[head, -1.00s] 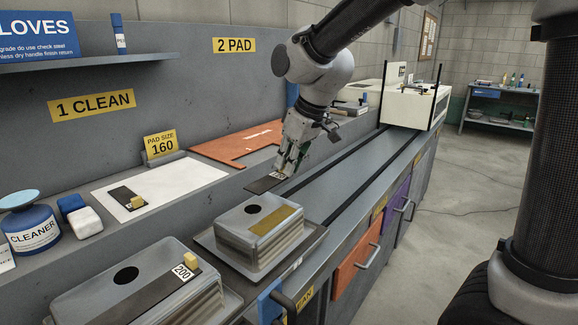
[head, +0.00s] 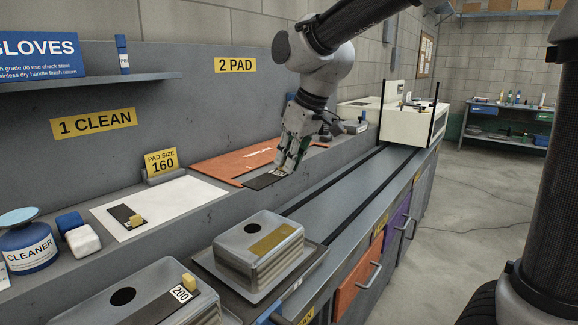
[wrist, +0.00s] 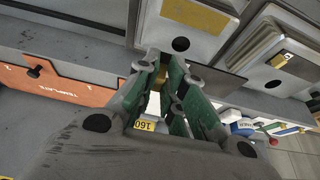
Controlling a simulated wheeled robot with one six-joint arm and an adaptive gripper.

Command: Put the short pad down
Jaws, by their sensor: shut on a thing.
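My gripper (head: 284,168) points down at the raised back ledge, shut on the short pad (head: 262,181). The pad is a thin dark strip with a small pale tag close to the fingers, partly hidden by them. It is about level and lies at or just above the ledge, by the near edge of the orange template (head: 215,166). I cannot tell whether it touches. In the wrist view the pad (wrist: 218,82) sticks out to the right of the green-lined fingers.
A white sheet (head: 180,203) holds another dark pad with a yellow block (head: 136,219), near the "PAD SIZE 160" sign (head: 161,161). Two upturned steel sinks (head: 235,238) (head: 95,305) stand in front. The counter (head: 340,195) beyond is clear.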

